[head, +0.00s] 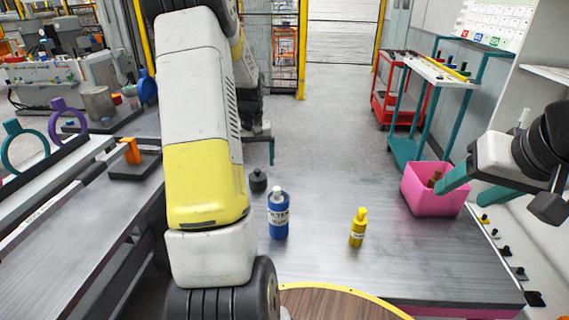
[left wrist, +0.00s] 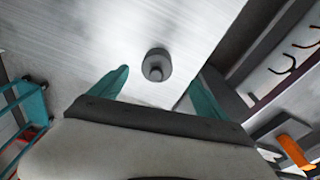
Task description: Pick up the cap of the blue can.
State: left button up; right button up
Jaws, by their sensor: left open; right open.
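The blue can (head: 279,218) stands upright on the grey table, with a pale nozzle on top. A dark grey cap with a small knob (head: 258,180) sits on the table just behind and left of the can. The cap also shows in the left wrist view (left wrist: 156,66), ahead of and between my two teal fingers. My left gripper (head: 268,150) is open and empty, and shows beyond the cap in the head view; its other finger is hidden there. My right gripper (head: 459,195) is open by the pink bin (head: 425,204).
A yellow bottle (head: 357,228) stands on the table right of the can. The pink bin holds a brownish item. Several small dark pieces line the right edge. My left arm covers the table's left part.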

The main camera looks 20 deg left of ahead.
aim_at(257, 170)
pick_arm(q)
jog(key=f, duration=0.2)
jog(key=w+f, duration=0.1)
jog(key=f, duration=0.5)
jog(key=shift+w+a+f, duration=0.1)
jog(key=shift+w, duration=0.3)
jog(key=c, duration=1.6)
